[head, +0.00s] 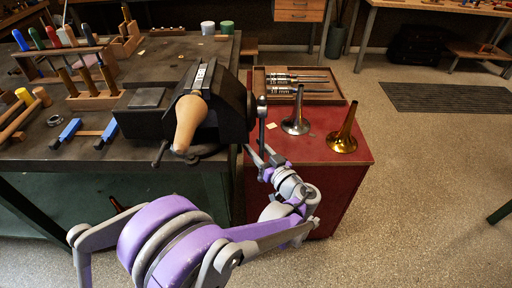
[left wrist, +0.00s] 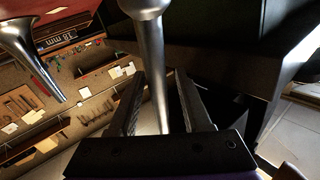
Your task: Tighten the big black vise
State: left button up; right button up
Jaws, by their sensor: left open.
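The big black vise (head: 232,98) is mounted at the right front corner of the dark workbench (head: 60,158). A tan, tapered wooden piece (head: 189,122) and a pale strip (head: 199,76) lie over its top. Its metal handle bar (head: 262,128) hangs nearly upright at the vise's right end, with a rounded knob at the top. My left gripper (head: 262,158) is at the bar's lower part. In the left wrist view the bar (left wrist: 154,60) runs down between the open fingers of the gripper (left wrist: 162,76), with gaps visible. The bar's lower end is hidden. My right gripper is not in view.
A red cabinet (head: 330,178) stands close right of the vise. On it are a silver bell-shaped piece (head: 296,122), a brass one (head: 343,136) and a tray of metal rods (head: 330,96). Blue-handled tools (head: 66,132) lie on the bench.

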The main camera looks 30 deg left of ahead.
pick_arm(q)
grip_shut()
dwell(1.4)
